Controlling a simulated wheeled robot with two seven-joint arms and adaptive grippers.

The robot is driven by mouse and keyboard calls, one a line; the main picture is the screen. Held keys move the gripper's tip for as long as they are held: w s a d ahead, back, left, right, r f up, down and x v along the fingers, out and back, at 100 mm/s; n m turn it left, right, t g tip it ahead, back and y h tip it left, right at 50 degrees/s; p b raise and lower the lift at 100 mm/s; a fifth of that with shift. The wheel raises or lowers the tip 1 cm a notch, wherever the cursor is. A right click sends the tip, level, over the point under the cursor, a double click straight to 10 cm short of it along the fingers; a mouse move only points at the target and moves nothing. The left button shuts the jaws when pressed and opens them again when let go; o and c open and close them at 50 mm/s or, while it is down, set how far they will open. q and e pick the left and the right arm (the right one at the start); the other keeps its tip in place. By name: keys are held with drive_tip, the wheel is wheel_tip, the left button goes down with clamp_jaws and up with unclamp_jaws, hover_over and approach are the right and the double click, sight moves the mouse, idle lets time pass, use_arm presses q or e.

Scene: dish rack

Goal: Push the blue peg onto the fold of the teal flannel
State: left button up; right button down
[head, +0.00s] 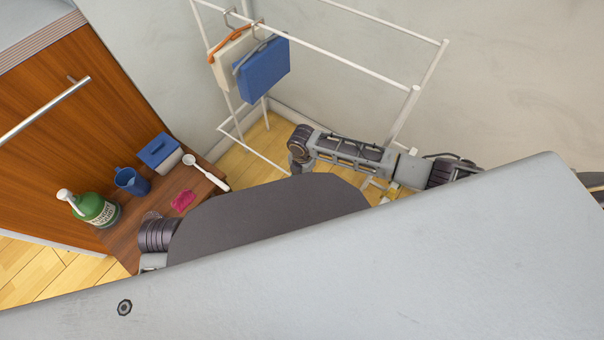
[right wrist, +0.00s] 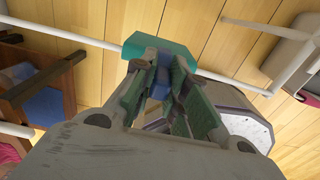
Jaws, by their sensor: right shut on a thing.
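In the right wrist view my right gripper (right wrist: 160,72) is shut on the blue peg (right wrist: 181,64), which shows in part between and beside the fingertips. The teal flannel (right wrist: 147,46) hangs folded over a white rail, right at the fingertips. The peg overlaps the flannel in this view; I cannot tell how far it sits on the fold. In the head view the flannel, the peg and my right gripper are hidden behind my own body. My left gripper is not in view.
A white drying rack (head: 360,70) stands by the wall, with a blue bag (head: 263,70) and a cream bag (head: 231,62) hanging on it. A wooden shelf (head: 122,238) holds a green bottle (head: 97,210), blue mug (head: 131,181), blue-lidded box (head: 158,153), white spoon (head: 206,172) and pink cloth (head: 183,201).

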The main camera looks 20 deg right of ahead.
drive_tip(key=shift+f, duration=0.3)
drive_tip(key=shift+f, duration=0.25)
drive_tip(key=shift+f+b, duration=0.3)
drive_tip(key=shift+f, duration=0.3)
drive_tip(key=shift+f, duration=0.2)
idle(0.6)
drive_tip(key=c, duration=1.3)
unclamp_jaws()
drive_tip(key=shift+c, duration=0.2)
